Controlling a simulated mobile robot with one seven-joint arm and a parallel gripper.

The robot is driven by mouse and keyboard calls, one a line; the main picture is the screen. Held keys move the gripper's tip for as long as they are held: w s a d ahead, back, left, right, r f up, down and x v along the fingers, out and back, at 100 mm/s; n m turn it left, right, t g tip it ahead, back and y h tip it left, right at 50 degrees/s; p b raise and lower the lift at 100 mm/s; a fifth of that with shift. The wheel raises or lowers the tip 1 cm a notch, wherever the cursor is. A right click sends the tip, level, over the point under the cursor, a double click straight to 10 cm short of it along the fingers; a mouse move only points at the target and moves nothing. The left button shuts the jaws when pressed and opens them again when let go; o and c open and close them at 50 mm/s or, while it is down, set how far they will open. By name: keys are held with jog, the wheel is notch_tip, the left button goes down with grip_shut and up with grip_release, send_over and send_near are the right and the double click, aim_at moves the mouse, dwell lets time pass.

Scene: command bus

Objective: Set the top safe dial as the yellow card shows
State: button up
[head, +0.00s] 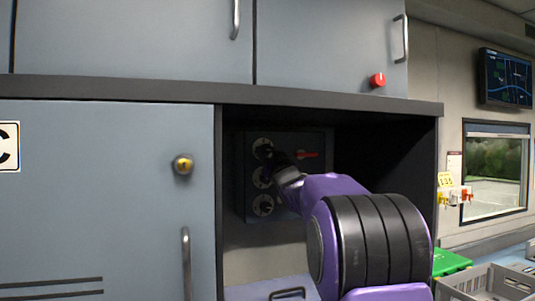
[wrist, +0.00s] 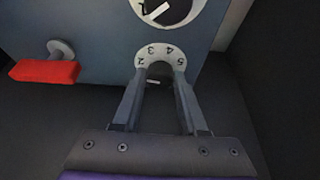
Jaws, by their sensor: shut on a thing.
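My gripper (head: 276,158) reaches in from the right, at the top dial (head: 262,147). In the wrist view, which is upside down, my gripper (wrist: 159,78) is shut on the top dial (wrist: 160,52); figures 2 to 5 show on its ring. Its pointer setting is unclear. The middle dial (wrist: 170,10) and red handle (wrist: 44,71) also show there. A yellow card (head: 445,180) hangs on the right wall, its marks too small to read.
The bottom dial (head: 263,206) is below. The bay's top edge and side walls enclose my arm. A red button (head: 378,80) is above the bay, a yellow-topped knob (head: 183,165) on the left door. A grey crate (head: 490,282) and green object (head: 450,262) stand lower right.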

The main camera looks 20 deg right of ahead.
grip_shut()
jog(key=shift+n, duration=0.3)
jog(key=n+y, duration=0.2)
jog(key=n, duration=0.1)
jog(key=n+y+p, duration=0.1)
jog(key=n, duration=0.2)
jog(key=shift+d+r+y+p, duration=0.2)
jog(key=shift+y+p, duration=0.1)
jog(key=shift+y, duration=0.1)
jog(key=shift+d+n+g+y, duration=0.1)
jog(key=shift+n+g+y, duration=0.55)
jog(key=shift+n, duration=1.15)
jog(key=shift+n+g+y, duration=0.55)
jog(key=shift+n+y, duration=0.2)
jog(key=shift+n, duration=1.05)
jog(key=o, duration=1)
grip_release()
jog(key=shift+o, duration=0.2)
